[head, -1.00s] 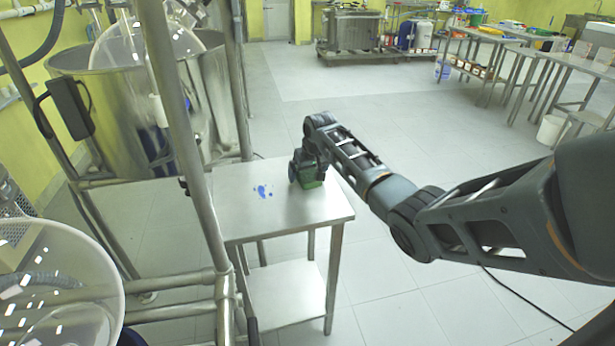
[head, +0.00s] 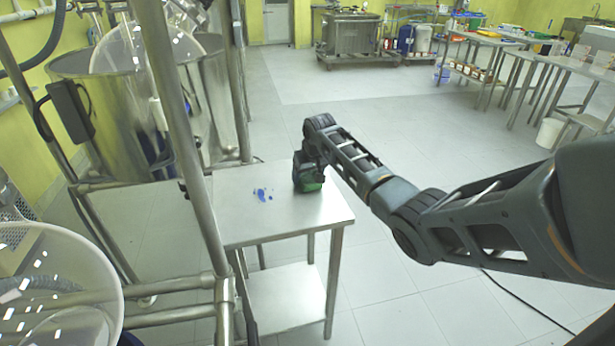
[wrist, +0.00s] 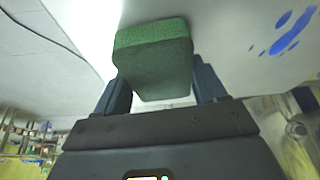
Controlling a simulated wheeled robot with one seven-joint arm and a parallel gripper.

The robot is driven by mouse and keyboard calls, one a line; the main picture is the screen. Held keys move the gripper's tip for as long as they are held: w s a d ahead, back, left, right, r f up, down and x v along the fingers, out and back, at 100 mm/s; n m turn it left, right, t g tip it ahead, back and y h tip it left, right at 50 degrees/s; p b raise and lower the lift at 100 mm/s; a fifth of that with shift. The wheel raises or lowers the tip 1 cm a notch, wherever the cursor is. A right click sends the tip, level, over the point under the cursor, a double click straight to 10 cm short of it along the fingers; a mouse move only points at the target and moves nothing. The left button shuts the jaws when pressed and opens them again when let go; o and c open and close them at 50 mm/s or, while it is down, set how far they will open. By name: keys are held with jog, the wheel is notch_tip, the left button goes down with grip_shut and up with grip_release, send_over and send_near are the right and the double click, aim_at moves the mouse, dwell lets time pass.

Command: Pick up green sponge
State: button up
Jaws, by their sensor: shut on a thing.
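The green sponge (wrist: 155,58) is a thick block held between the two dark fingers of my gripper (wrist: 160,88) in the wrist view. Its far end sticks out beyond the fingertips. In the head view my gripper (head: 308,172) is over the right part of the small steel table (head: 235,222). The sponge also shows there as a green patch (head: 312,187) under the gripper, mostly hidden by it. I cannot tell whether the sponge touches the tabletop or is just above it.
Blue spots (head: 262,195) mark the tabletop left of my gripper. A steel frame post (head: 180,140) and a steel vessel (head: 105,120) stand left of the table. Open floor (head: 390,120) lies behind. Steel tables (head: 540,60) with items stand at the back right.

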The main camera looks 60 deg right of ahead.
aim_at(308, 174)
notch_tip(308, 174, up, 4)
jog(key=shift+d+r+b, duration=0.1)
jog(key=shift+r+b, duration=0.15)
jog(key=shift+b, duration=0.1)
jog(key=s+d+r+b, duration=0.1)
jog(key=s+d+r, duration=0.5)
jog(key=s+d, duration=0.1)
jog(key=shift+s+d+r+b, duration=0.2)
jog(key=shift+s+r+b, duration=0.1)
jog(key=shift+s, duration=0.6)
